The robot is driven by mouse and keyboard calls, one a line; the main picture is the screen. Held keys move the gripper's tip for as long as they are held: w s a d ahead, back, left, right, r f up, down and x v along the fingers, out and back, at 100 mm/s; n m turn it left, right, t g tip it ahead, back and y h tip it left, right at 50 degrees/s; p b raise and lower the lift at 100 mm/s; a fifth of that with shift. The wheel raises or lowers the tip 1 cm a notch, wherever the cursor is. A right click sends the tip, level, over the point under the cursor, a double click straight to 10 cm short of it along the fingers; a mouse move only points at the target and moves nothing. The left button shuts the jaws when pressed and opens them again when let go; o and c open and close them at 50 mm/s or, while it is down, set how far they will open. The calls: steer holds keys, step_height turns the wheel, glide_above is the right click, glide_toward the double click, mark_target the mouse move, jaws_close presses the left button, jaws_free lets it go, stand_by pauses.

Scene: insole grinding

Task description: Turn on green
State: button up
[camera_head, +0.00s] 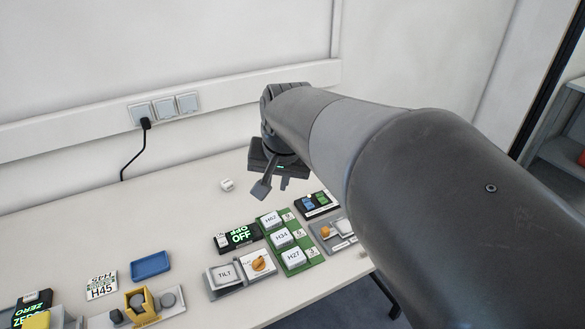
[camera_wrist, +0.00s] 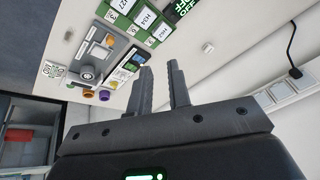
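A small black box (camera_head: 316,204) with a blue and a green part on top stands at the right of the device row. It also shows in the wrist view (camera_wrist: 131,63), just left of my fingers. A green rack (camera_head: 273,227) holds white blocks marked H62, H34 and H27. Beside it is a black unit (camera_head: 237,237) with a display reading OFF in green. My gripper (camera_head: 272,190) hovers above the table, behind the rack and left of the black box. In the wrist view my gripper (camera_wrist: 160,70) has its two fingers apart with nothing between them.
A TILT panel (camera_head: 226,274) with an orange knob (camera_head: 259,264) stands in front. A grey panel (camera_head: 335,232) is at right. A blue tray (camera_head: 151,265), yellow holder (camera_head: 140,304) and ZERO unit (camera_head: 36,300) are at left. The table's back left is clear.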

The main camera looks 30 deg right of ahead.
steer(key=w+d+f+m, duration=0.1)
steer(key=w+d+m, duration=0.1)
steer(key=w+d, duration=0.1)
steer(key=w+d+f+m, duration=0.1)
steer(key=w+d+m, duration=0.1)
steer(key=w+d, duration=0.1)
steer(key=w+d+f+m+g, duration=0.1)
steer(key=w+d+f+m, duration=0.1)
steer(key=w+d, duration=0.2)
steer(key=shift+d, duration=0.2)
jaws_close()
steer(key=w+d+f+m, duration=0.3)
steer(key=d+f, duration=0.1)
steer(key=d, duration=0.2)
steer(key=w+d+f+m+g, duration=0.1)
steer(key=w+d+f+m, duration=0.1)
steer(key=d+f, duration=0.3)
steer(key=shift+w+d+m, duration=0.4)
steer(key=shift+w+d, duration=0.05)
steer(key=shift+d, duration=0.6)
